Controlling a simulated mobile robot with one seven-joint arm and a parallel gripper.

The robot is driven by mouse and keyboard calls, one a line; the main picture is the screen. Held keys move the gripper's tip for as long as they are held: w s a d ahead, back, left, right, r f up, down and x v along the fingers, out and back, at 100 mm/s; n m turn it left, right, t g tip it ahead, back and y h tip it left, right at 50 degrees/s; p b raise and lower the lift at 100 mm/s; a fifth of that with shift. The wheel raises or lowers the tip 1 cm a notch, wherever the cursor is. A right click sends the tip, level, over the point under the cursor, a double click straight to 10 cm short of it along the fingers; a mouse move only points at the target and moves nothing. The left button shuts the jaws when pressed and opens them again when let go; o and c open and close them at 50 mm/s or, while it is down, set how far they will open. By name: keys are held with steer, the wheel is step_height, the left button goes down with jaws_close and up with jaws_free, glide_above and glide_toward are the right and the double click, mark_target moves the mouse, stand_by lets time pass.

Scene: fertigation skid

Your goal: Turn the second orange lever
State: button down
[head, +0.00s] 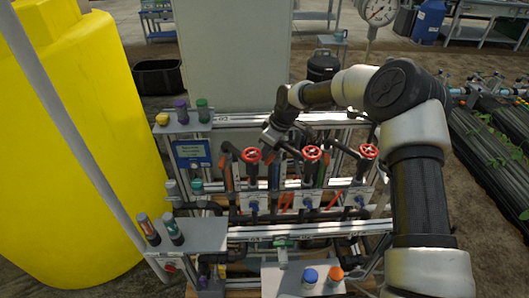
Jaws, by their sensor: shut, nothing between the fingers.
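Three red handwheels stand in a row on the skid: a left one (251,155), a middle one (312,153) and a right one (368,151). Below them, small red-orange levers show, one pair (286,203) left of centre and another lever (335,200) further right. I cannot tell which of these is the second orange lever. My gripper (268,138) is shut and empty. It is seen above and between the left and middle handwheels, apart from the small levers. Its fingertips are small and partly hidden.
A large yellow tank (75,150) stands at the left, with a grey pole (70,120) before it. Small bottles stand on a front-left shelf (200,236). Blue and orange-capped bottles stand on a front shelf (290,275). A pressure gauge (379,10) stands behind.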

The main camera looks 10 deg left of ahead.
steer(key=shift+s+d+n+g, duration=0.3)
steer(key=shift+d+n, duration=0.15)
steer(key=shift+n, duration=0.55)
steer(key=shift+s+d+f+b, duration=0.15)
steer(key=shift+d+b, duration=0.2)
steer(key=shift+d, duration=0.35)
steer(key=w+p+v, duration=0.1)
steer(key=v, duration=1.6)
steer(key=shift+s+r, duration=0.3)
steer(key=shift+s, duration=0.2)
